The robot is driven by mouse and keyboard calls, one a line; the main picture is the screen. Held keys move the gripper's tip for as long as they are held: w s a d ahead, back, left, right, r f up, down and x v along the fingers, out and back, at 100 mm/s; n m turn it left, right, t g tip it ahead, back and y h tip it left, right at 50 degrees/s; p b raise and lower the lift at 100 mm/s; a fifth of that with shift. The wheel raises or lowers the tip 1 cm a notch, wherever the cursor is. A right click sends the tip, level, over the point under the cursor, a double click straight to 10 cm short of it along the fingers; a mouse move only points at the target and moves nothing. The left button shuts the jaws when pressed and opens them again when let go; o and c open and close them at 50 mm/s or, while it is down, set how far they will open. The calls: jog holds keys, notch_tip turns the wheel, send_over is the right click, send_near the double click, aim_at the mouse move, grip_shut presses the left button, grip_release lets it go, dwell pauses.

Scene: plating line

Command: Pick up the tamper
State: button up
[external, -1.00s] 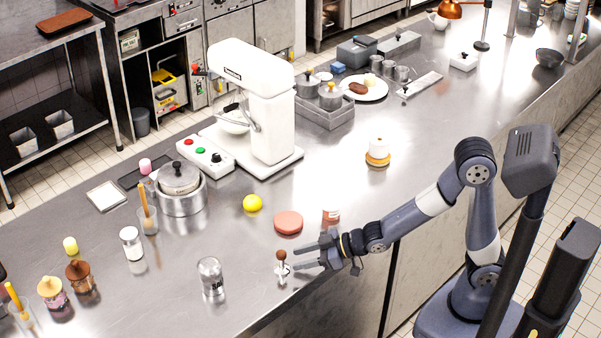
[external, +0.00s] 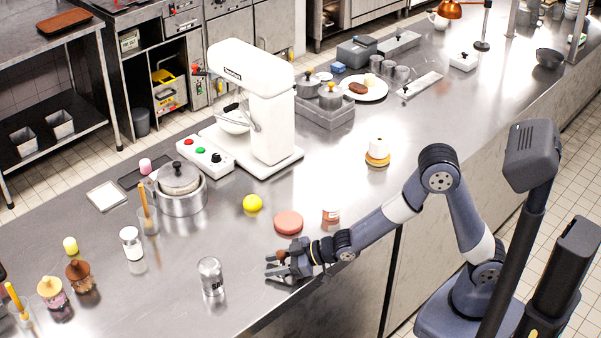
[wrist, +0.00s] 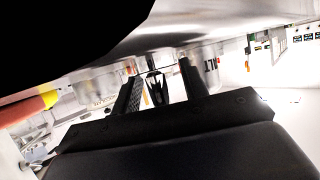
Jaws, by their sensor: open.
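The tamper (external: 281,254) stands near the counter's front edge. Its brown knob shows in the external view, but its metal base is mostly hidden by my gripper. My gripper (external: 274,266) is low over the counter, with its open fingers reaching to either side of the tamper. In the wrist view the two dark fingers (wrist: 160,88) are spread apart with a gap between them. A small dark and shiny shape shows in that gap; I cannot tell for sure that it is the tamper. Contact between fingers and tamper cannot be made out.
A clear glass jar (external: 211,277) stands left of my gripper. A pink round patty (external: 288,222) and a small red-and-white tub (external: 331,214) are behind it. A yellow ball (external: 252,202) lies farther back. The counter's front edge is close on the near side.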

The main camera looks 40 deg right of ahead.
grip_shut()
dwell(0.4)
jog(key=shift+r, duration=0.1)
